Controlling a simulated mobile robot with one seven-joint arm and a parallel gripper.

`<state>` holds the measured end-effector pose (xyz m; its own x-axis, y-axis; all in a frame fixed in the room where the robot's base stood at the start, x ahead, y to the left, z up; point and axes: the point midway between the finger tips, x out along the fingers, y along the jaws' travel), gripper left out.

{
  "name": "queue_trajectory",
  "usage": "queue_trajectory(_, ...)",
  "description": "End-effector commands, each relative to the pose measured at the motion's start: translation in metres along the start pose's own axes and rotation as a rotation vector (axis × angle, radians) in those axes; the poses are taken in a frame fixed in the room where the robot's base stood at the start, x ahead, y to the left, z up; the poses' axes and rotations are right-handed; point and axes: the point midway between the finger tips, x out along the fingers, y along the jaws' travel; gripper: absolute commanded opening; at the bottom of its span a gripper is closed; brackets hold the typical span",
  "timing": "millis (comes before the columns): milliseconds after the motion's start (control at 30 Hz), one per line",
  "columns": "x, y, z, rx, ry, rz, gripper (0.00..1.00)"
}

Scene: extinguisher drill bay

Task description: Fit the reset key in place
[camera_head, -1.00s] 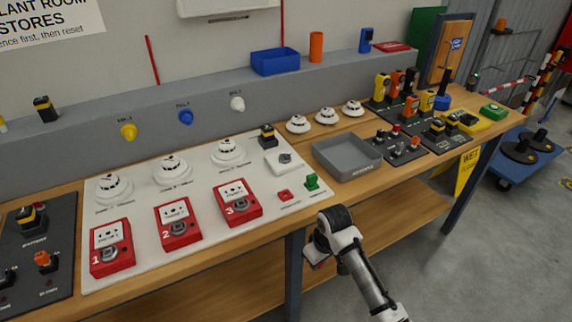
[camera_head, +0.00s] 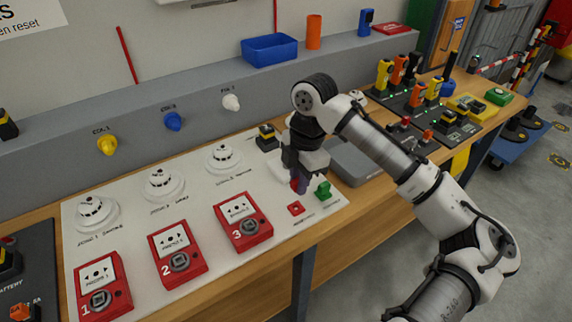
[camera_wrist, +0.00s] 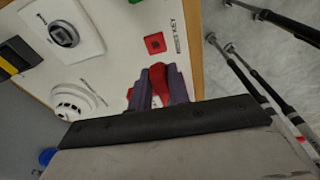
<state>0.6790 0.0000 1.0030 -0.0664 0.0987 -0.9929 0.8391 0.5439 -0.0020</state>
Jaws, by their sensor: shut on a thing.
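My gripper (camera_head: 297,180) is shut on a red piece that appears to be the reset key (camera_wrist: 160,80); it also shows in the head view (camera_head: 302,187). The gripper is over the right end of the white panel, pointing down. A red square with a dark centre (camera_head: 296,209) lies on the panel near the front edge, with a label ending in "KEY" beside it in the wrist view (camera_wrist: 154,43). A white plate with a round grey fitting (camera_wrist: 63,34) shows apart from the key; my gripper hides most of it in the head view. The key's lower end is hidden.
Red call points numbered 1 (camera_head: 103,288), 2 (camera_head: 178,251) and 3 (camera_head: 243,221) line the panel's front. Smoke detectors (camera_head: 163,185) stand behind them. A green piece (camera_head: 323,190) stands close right of my gripper. A grey tray (camera_head: 355,160) is partly behind my arm.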

Motion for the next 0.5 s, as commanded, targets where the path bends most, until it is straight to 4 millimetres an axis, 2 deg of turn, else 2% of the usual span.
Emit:
queue_trajectory(267,0.004,0.000,0.001,-0.006,0.001,-0.001,0.00)
queue_trajectory(500,0.022,0.000,0.003,-0.005,0.000,-0.002,0.00)
